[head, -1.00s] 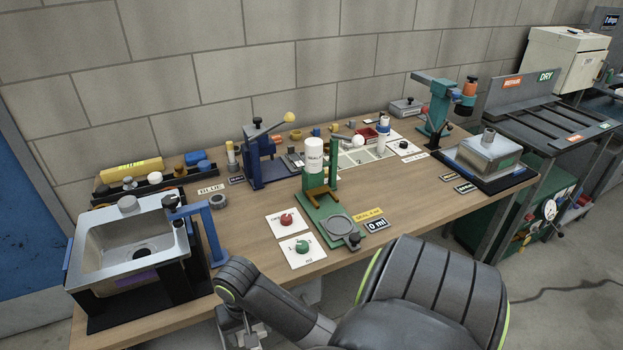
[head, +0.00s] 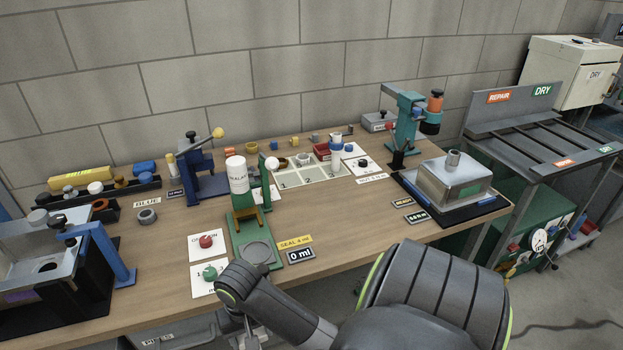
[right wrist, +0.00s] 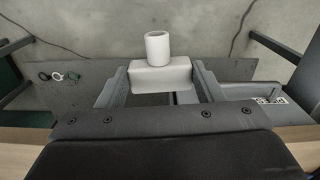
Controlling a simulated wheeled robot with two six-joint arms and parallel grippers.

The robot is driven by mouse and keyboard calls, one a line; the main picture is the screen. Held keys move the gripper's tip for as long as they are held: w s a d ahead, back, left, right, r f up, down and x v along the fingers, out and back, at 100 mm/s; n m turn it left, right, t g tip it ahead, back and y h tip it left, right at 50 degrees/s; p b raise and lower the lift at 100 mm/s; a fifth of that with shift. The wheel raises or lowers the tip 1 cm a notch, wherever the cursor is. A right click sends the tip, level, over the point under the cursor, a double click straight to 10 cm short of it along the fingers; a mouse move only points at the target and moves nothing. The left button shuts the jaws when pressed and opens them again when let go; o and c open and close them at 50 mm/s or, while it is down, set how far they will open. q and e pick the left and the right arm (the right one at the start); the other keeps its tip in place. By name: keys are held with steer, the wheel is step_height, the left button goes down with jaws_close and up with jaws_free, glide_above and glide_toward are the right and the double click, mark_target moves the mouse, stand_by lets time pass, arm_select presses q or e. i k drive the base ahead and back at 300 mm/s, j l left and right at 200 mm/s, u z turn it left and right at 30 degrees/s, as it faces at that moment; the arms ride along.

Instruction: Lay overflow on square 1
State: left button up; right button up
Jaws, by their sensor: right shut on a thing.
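In the right wrist view my right gripper (right wrist: 160,84) is shut on a white block with a short hollow tube on it, which I take to be the overflow (right wrist: 160,72). It is held above the grey floor, in front of the bench edge. In the head view a dark arm of mine reaches in at the bottom; its gripper and the held piece cannot be made out there. The pale board with marked squares (head: 290,180) lies towards the back of the bench; its numbers are too small to read surely. My left gripper is not in view.
A green press stand (head: 240,235) with a white bottle (head: 237,175) stands between my arm and the squares. A blue lever press (head: 203,180) is left of it. Small rings and a red tray (head: 322,151) crowd the board's back.

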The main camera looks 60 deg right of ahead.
mark_target(289, 180)
steer(key=k+l, duration=0.35)
steer(key=l, duration=0.15)
steer(key=k+l+u, duration=0.15)
steer(key=k+l, duration=0.15)
steer(key=l, duration=0.2)
steer(key=k+l, duration=0.35)
steer(key=l+u, duration=0.05)
steer(key=l, duration=0.05)
